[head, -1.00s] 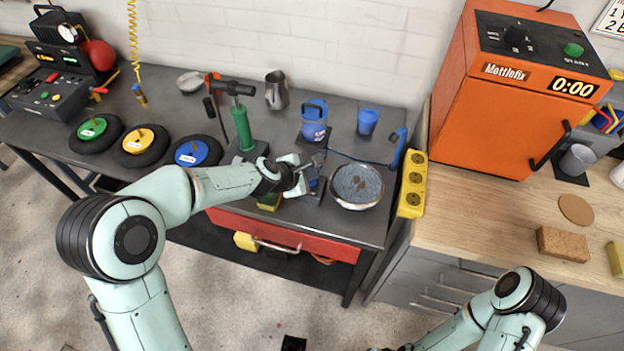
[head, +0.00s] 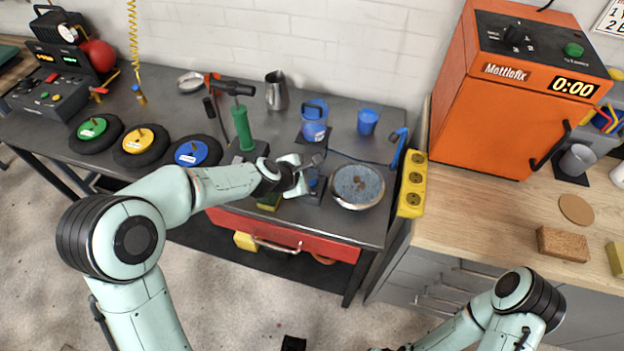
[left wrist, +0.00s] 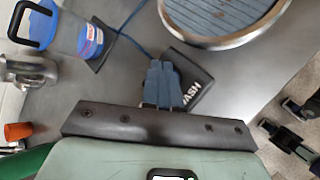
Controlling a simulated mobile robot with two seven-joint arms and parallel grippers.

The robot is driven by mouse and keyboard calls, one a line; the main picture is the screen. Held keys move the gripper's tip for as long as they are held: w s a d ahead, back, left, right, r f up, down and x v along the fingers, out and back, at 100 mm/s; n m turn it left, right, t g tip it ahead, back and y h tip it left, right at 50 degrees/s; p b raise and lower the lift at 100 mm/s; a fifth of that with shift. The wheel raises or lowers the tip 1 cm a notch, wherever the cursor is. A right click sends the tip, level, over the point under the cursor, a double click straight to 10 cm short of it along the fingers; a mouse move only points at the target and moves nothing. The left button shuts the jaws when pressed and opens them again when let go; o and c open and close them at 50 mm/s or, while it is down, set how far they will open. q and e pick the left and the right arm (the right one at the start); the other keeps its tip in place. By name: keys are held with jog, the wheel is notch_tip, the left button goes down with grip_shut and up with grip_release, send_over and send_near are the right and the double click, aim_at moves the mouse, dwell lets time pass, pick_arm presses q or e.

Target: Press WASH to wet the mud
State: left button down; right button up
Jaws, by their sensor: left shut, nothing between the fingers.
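The WASH pad (left wrist: 190,85) is a small dark block with white lettering, lying beside a round metal basin (left wrist: 222,40). In the head view the basin (head: 358,205) holds a grey-blue ribbed surface with brown mud spots. My left gripper (left wrist: 163,82) is shut and empty, with its fingertips over the WASH pad and covering part of it. I cannot tell whether they touch. In the head view my left gripper (head: 314,165) is just left of the basin. My right arm enters at lower right; dark parts at the wrist view's right edge may be its gripper.
A blue-lidded container (head: 314,122), a blue cup (head: 367,122) and a metal pitcher (head: 277,92) stand behind. A green-handled tool (head: 242,125) stands left of the gripper. A yellow socket strip (head: 411,185) lies right of the basin. An orange cabinet (head: 500,105) stands farther right.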

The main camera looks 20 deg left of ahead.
pick_arm(q)
jog(key=shift+f+b, duration=0.35)
jog(key=shift+f, duration=0.1)
pick_arm(e)
jog(key=shift+s+f, duration=0.15)
jog(key=shift+f, duration=0.25)
pick_arm(q)
jog(key=shift+r+p, duration=0.45)
jog(key=shift+r, duration=0.05)
pick_arm(e)
jog(key=shift+w+r, duration=0.2)
jog(key=shift+r, duration=0.3)
pick_arm(q)
notch_tip(320, 180, up, 4)
jog(key=p, duration=0.3)
jog(key=shift+w+f, duration=0.1)
jog(key=shift+f, duration=0.1)
notch_tip(320, 180, up, 2)
jog(key=shift+r+p, duration=0.15)
jog(key=shift+p, duration=0.9)
pick_arm(e)
notch_tip(320, 180, up, 6)
jog(key=w, duration=0.2)
jog(key=shift+w+f, duration=0.2)
jog(key=shift+w, duration=0.1)
jog(key=shift+s, duration=0.1)
